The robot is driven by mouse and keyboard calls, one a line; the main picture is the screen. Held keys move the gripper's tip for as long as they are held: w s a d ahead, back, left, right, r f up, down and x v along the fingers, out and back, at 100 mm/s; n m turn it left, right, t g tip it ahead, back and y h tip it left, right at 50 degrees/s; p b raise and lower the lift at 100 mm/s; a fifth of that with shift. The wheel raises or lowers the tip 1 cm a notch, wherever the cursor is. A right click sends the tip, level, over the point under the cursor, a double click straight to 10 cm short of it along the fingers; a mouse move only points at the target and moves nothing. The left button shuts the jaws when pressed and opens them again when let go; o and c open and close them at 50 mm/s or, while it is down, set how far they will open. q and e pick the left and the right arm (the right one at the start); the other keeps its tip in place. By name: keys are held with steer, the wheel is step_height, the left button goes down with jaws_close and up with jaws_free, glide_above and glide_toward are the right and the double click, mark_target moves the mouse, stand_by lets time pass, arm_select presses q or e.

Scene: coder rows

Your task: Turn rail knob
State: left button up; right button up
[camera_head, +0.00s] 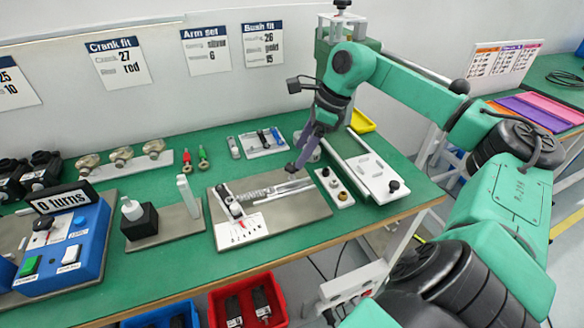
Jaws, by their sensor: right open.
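A grey plate (313,211) on the green bench carries a metal rail (270,192). A small dark knob (237,209) sits on a piece at the rail's left end, beside a white scale card (241,230). My right gripper (300,152) reaches down over the rail's right end, its dark fingers close above it. It is open, and I see nothing held in it. Whether the fingers touch anything at that end cannot be told. My left gripper is not in view.
A white tray (362,158) and a small white holder (333,186) lie right of the plate. Red (222,302) and blue bins hang at the front edge.

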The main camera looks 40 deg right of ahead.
mark_target(293, 166)
steer(key=x, duration=0.6)
steer(key=shift+w+d+f+p, duration=0.1)
steer(key=shift+w+d+p, duration=0.1)
steer(key=shift+p, duration=0.1)
steer(key=shift+a+f, duration=0.2)
steer(key=shift+f, duration=0.15)
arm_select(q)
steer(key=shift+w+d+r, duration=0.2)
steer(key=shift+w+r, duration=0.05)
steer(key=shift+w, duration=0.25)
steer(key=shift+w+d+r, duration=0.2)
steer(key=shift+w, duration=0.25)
arm_select(e)
steer(key=shift+f, duration=0.1)
jaws_close()
steer(key=shift+r+n+p, duration=0.25)
steer(key=shift+n+p, duration=0.05)
steer(key=shift+p, duration=0.15)
steer(key=shift+f, duration=0.15)
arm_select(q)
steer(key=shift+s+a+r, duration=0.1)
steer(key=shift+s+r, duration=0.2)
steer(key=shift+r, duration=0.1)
arm_select(e)
jaws_free()
